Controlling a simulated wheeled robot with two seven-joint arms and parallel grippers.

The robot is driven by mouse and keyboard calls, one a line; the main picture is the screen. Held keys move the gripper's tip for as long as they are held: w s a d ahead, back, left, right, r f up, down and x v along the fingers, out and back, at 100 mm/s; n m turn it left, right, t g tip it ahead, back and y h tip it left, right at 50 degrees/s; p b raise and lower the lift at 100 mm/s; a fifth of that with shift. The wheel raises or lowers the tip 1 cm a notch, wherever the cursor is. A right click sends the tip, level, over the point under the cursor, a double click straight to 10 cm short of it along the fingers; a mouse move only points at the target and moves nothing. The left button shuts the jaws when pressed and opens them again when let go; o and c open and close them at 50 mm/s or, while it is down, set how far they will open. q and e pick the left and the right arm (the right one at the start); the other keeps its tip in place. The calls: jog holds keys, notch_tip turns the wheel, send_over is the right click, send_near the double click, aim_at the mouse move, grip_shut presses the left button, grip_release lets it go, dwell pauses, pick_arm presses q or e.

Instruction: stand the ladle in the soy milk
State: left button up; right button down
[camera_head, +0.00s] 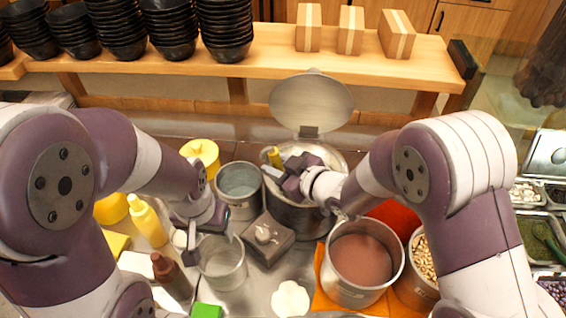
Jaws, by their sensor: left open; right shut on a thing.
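A metal pot (302,216) with its round lid (311,104) raised stands at the centre back. Its pale contents, likely the soy milk, show only partly behind my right arm. My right gripper (281,178) is over the pot's left side, shut on what appears to be the ladle. A short yellow piece, likely the ladle's handle (273,156), sticks up beside the fingers; the ladle's bowl is hidden, so I cannot tell how deep it is. My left gripper (207,229) is open and empty above a clear container (222,268).
A grey container (240,189) stands left of the pot, and a grey box (267,239) in front. A pot of brown contents (360,262) and a pot of beans (424,265) stand right. Yellow bottle (149,222) and brown bottle (170,274) are left. Stacked black bowls (172,26) line the shelf.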

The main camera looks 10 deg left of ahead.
jog(key=shift+s+a, duration=0.2)
jog(key=c, duration=0.7)
grip_release()
jog(key=r+p, duration=0.3)
jog(key=r, duration=0.1)
jog(key=s+a+r+p, duration=0.1)
jog(key=r+p, duration=0.2)
jog(key=r, duration=0.1)
jog(key=s+a+r+p, duration=0.1)
jog(key=r+p, duration=0.2)
jog(key=r, duration=0.1)
jog(key=shift+r, duration=0.4)
jog(key=shift+f, duration=0.1)
jog(key=shift+a, duration=0.1)
